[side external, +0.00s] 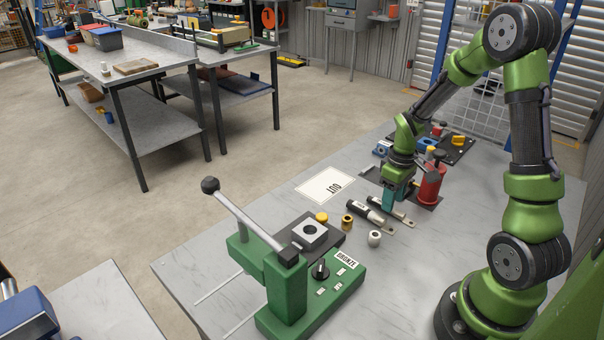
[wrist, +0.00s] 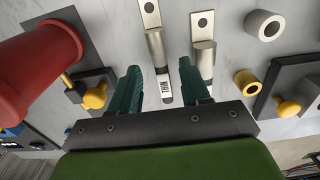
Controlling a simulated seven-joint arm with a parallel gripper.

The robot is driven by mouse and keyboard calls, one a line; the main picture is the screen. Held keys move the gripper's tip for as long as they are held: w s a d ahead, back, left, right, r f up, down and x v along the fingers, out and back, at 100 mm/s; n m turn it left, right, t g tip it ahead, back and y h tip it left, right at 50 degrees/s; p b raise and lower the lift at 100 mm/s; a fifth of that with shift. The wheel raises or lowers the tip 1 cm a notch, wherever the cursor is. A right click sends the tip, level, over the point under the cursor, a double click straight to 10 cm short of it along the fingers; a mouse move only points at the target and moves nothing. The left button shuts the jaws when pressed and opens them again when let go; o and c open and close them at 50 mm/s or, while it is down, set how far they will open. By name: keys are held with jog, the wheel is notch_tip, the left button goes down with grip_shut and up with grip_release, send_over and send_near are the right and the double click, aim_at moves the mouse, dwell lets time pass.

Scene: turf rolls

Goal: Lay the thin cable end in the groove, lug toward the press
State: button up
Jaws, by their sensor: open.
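Two cable ends with flat, holed lugs lie side by side on the grey bench. The thin cable end (wrist: 165,88), with a white label reading THIN, lies between my open fingers in the wrist view; its lug points to the top. In the side view its lug end (side external: 403,217) shows beside my gripper. The thicker cable end (side external: 366,211) lies to its left; it also shows in the wrist view (wrist: 203,55), close to my right finger. My gripper (side external: 388,208) is low over them, empty. The green lever press (side external: 290,290) stands at the front. I cannot make out the groove.
A red cylinder (side external: 430,186) stands close right of my gripper. The white OUT card (side external: 325,184) lies behind.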

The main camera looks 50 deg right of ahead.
notch_tip(320, 180, up, 9)
jog(key=s+a+r+m+t, duration=0.2)
jog(key=a+r, duration=0.4)
jog(key=a, duration=0.3)
jog(key=s+a+r+m+t+y, duration=0.1)
jog(key=s+a+r+t, duration=0.3)
jog(key=a, duration=0.6)
notch_tip(320, 180, up, 2)
jog(key=shift+a+r+m+t+y, duration=0.25)
jog(key=shift+m+t+y, duration=0.05)
jog(key=shift+m, duration=0.1)
jog(key=shift+o, duration=0.4)
jog(key=shift+s+a+r, duration=0.15)
jog(key=shift+s+a, duration=0.15)
jog(key=shift+a, duration=0.1)
